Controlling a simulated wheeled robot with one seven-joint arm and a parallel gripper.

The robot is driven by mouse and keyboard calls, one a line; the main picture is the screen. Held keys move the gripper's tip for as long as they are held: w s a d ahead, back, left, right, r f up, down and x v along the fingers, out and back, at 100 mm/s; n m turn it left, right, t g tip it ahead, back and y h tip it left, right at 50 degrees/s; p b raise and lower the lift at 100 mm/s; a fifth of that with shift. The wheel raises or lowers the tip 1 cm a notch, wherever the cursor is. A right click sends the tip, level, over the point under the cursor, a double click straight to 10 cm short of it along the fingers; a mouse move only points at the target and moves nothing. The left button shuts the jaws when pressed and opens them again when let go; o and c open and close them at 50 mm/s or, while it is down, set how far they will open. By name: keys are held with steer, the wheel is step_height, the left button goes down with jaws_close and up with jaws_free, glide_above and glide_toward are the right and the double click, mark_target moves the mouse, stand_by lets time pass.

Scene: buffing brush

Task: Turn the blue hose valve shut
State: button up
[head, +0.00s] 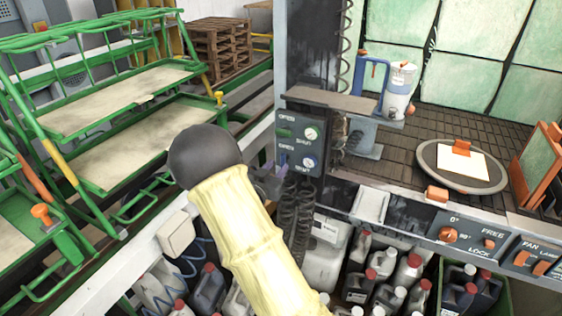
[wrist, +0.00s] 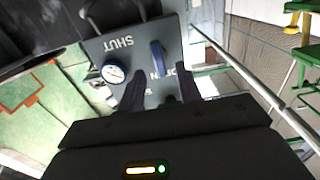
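The blue hose valve is a blue lever (wrist: 157,58) on a dark grey panel (wrist: 112,45) in the wrist view. It lies up and down the picture, between the word SHUT and a partly covered label. A blue-rimmed gauge (wrist: 113,73) is left of it. My gripper (wrist: 160,94) has its two dark fingers apart, with the lever beyond their tips and nothing seen held. The panel (head: 300,146) also shows in the head view, with a blue-rimmed gauge (head: 308,162) low on it. There my arm hides most of the gripper, and the blue lever is not clear.
Black coiled hoses (head: 290,212) hang below the panel. A small shelf (head: 330,100) juts out above it. Bottles and jugs (head: 392,280) crowd beneath the bench. A green rack (head: 120,100) stands to the left. A round turntable (head: 430,160) is at right.

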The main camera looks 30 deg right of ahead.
mark_target(282, 161)
steer(key=shift+x, duration=1.85)
steer(key=shift+c, duration=0.2)
steer(key=c, duration=0.7)
